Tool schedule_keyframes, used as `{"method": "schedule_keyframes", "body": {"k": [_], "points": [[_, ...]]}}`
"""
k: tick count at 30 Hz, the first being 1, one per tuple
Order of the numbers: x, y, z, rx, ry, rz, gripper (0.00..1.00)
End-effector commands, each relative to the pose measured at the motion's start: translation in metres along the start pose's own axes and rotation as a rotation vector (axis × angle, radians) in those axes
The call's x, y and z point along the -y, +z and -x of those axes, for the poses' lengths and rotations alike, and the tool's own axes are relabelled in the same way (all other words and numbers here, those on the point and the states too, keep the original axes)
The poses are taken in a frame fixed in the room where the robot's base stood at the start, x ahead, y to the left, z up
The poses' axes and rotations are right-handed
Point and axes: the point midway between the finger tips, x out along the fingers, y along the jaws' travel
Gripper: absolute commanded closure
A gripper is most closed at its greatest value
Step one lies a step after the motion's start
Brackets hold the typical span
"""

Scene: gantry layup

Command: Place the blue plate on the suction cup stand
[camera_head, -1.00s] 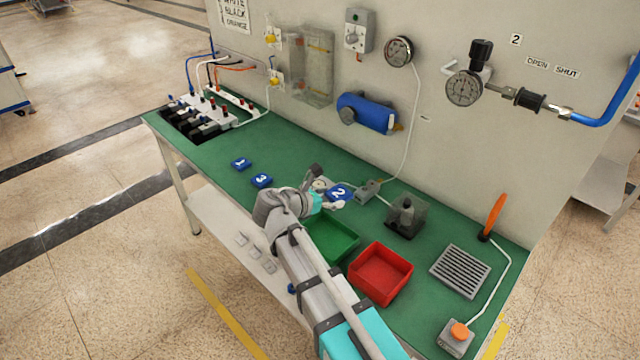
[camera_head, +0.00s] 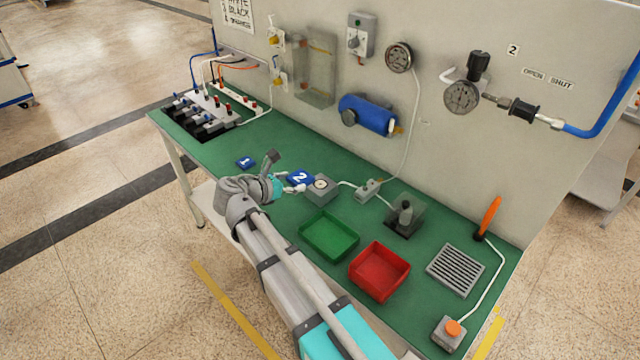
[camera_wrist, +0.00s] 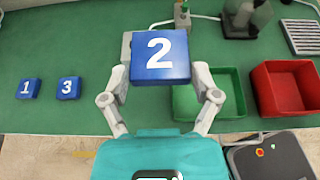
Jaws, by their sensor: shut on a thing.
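The blue plate marked 2 (camera_head: 300,178) is held in my gripper (camera_head: 283,176), which is shut on it above the green bench. In the wrist view the plate (camera_wrist: 160,56) lies face up between the two fingers. The suction cup stand (camera_head: 321,188), a grey box with a round light top, sits just right of the plate in the head view. In the wrist view the plate hides most of the stand, and only its left edge (camera_wrist: 126,46) shows. I cannot tell the height gap between plate and stand.
Blue plates 1 (camera_head: 245,162) and 3 (camera_wrist: 69,88) lie on the bench to the left. A green tray (camera_head: 328,236) and a red tray (camera_head: 379,271) stand at the right.

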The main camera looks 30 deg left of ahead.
Motion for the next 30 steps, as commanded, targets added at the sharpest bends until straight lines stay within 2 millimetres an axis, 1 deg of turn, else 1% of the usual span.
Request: {"method": "schedule_keyframes", "body": {"k": [5, 8, 20, 21, 30], "points": [[-0.004, -0.002, -0.011, 0.000, -0.002, -0.001, 0.68], [-0.009, -0.003, -0.024, 0.000, -0.003, -0.001, 0.68], [-0.035, -0.008, -0.095, 0.000, -0.003, -0.001, 0.68], [-0.036, -0.009, -0.101, 0.000, -0.003, -0.001, 0.68], [-0.044, -0.029, -0.131, 0.000, -0.002, -0.001, 0.68]]}}
